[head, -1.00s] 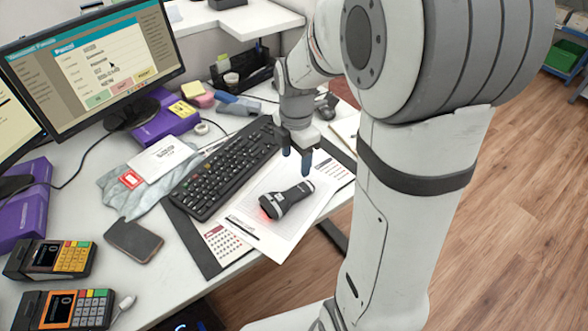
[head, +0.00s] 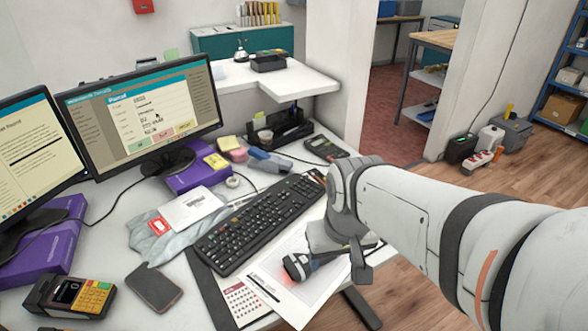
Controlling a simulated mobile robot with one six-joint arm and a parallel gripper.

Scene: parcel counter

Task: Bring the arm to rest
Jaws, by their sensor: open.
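My gripper (head: 362,262) is at the right of the desk in the head view, low over the paper and the desk's right edge. My arm reaches in from the right.
A keyboard (head: 262,222), a phone (head: 154,287) and a card terminal (head: 72,295) lie on the desk. A monitor (head: 145,115) stands behind. A calculator (head: 325,148) is at the back right. The wooden floor at right is mostly clear.

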